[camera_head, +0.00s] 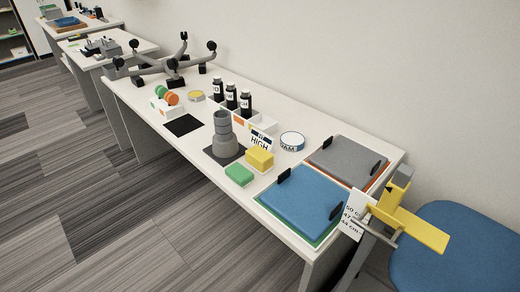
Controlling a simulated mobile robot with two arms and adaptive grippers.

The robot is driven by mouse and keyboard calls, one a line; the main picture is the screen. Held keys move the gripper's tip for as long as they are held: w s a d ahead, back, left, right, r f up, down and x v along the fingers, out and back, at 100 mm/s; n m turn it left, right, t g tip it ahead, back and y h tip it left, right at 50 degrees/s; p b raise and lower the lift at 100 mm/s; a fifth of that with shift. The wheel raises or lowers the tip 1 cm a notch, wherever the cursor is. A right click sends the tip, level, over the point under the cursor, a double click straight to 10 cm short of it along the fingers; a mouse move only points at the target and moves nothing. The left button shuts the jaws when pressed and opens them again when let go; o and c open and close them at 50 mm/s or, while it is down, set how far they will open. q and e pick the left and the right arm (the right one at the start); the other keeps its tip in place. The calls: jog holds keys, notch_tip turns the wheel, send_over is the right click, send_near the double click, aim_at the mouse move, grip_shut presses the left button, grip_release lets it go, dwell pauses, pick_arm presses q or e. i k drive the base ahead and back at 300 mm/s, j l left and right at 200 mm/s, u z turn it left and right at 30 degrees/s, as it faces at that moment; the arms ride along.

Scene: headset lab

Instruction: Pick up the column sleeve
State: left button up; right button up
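What looks like the column sleeve (223,137) is a grey, stepped cylinder, wide at the bottom and narrower at the top. It stands upright on a dark square mat (211,153) near the middle of the long white table. Nothing holds it. Neither of my grippers shows in the head view.
A yellow block (260,159) and a green block (239,175) lie right of the sleeve. Black bottles (231,97) stand behind it. A blue pad (303,198), grey pad (346,160) and yellow-grey gauge (410,221) are at right. A wheeled star base (172,66) lies at far left.

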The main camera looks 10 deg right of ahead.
aim_at(223, 127)
jog(key=i+z, duration=0.3)
jog(key=j+z, duration=0.1)
jog(key=z, duration=0.2)
jog(key=i+j+z, duration=0.1)
jog(key=z, duration=0.2)
jog(key=j+z, duration=0.15)
jog(key=j, duration=0.3)
jog(key=j+z, duration=0.2)
jog(key=j, duration=0.25)
jog(key=k+j+z, duration=0.15)
jog(key=j, duration=0.3)
jog(key=j+z, duration=0.2)
jog(key=j, duration=0.25)
jog(key=k+j+z, duration=0.15)
jog(key=j, duration=0.3)
